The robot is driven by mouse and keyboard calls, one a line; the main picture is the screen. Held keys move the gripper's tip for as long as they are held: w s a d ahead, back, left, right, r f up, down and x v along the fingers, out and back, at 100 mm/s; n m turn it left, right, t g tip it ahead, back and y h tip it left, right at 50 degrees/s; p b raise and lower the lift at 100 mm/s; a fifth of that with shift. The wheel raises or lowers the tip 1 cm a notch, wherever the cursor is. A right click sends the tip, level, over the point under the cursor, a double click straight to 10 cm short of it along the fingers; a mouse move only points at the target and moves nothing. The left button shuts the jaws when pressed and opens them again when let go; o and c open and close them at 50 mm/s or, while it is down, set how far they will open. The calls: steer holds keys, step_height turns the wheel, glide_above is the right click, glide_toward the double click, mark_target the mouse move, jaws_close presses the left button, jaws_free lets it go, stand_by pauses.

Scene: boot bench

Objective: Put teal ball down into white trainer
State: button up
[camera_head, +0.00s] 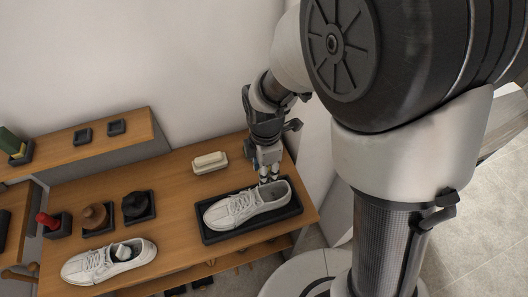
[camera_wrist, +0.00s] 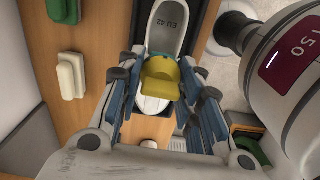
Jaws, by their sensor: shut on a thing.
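A white trainer (camera_head: 245,207) with white laces lies on a black tray (camera_head: 215,236) at the right end of the bench. In the wrist view its pale insole, marked EU 42 (camera_wrist: 170,25), shows beyond the fingers. My gripper (camera_head: 268,178) points down at the trainer's heel opening. In the wrist view my gripper (camera_wrist: 163,77) has its blue fingers on either side of an olive-yellow thing (camera_wrist: 162,80) and is shut on it. Whether the held thing touches the trainer cannot be told.
A second white trainer (camera_head: 108,262) with something pale in it lies at the front left. A cream block (camera_head: 210,161) lies behind the tray. Red (camera_head: 47,219), brown (camera_head: 95,216) and black (camera_head: 136,204) knobbed things stand left. A raised shelf (camera_head: 60,146) runs behind.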

steer(key=shift+s+d+f, duration=0.25)
steer(key=shift+d+f, duration=0.1)
steer(key=shift+d, duration=0.2)
steer(key=shift+a+f+b, duration=0.15)
steer(key=shift+f+b, duration=0.6)
steer(key=shift+f, duration=0.05)
steer(key=shift+f+b, duration=1.65)
steer(key=shift+f, duration=0.4)
steer(key=shift+f+b, duration=1.1)
steer(key=shift+f, duration=0.35)
steer(key=o, duration=1)
steer(key=shift+r, duration=0.1)
